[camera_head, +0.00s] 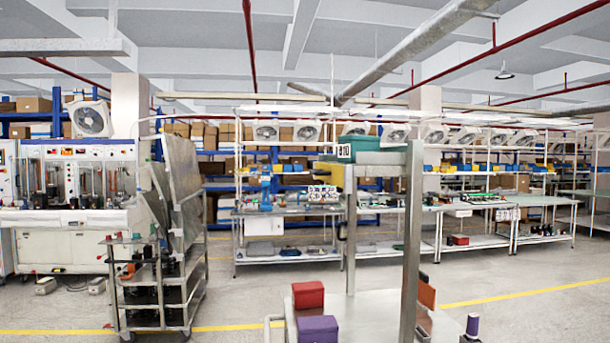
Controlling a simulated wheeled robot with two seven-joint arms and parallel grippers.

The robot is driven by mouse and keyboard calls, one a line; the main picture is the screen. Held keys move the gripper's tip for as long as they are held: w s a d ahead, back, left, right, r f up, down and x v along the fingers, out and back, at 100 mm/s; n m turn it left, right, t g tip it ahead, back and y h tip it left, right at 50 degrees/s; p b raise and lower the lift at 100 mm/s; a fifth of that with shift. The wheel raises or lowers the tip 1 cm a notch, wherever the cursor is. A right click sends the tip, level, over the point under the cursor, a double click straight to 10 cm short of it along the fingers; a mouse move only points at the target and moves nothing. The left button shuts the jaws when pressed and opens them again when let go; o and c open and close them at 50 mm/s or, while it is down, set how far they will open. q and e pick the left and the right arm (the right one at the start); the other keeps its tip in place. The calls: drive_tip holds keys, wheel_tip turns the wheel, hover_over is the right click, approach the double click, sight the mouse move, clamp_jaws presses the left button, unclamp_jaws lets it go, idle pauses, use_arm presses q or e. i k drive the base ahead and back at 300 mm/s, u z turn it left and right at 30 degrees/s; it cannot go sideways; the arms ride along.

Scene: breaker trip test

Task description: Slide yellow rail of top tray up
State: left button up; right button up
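A metal stand (412,240) with upright posts rises right of the middle. A grey tray-like top (385,158) sits high on it, with a green box or bin (376,143) at its back. A small yellow part (348,171) shows at the left end of this top; it may be the yellow rail, but I cannot tell for sure. A small sign with dark characters (343,152) is just above it. Neither of my grippers shows in this view.
A red box (308,295) and a purple box (317,329) stand on a pale surface at the stand's foot. A purple spool-like item (472,325) is at the lower right. A wheeled rack (158,285) stands left. Open floor lies between.

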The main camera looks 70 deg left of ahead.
sight(332, 173)
drive_tip(key=u, duration=2.05)
drive_tip(key=i, duration=0.5)
drive_tip(key=z, duration=0.35)
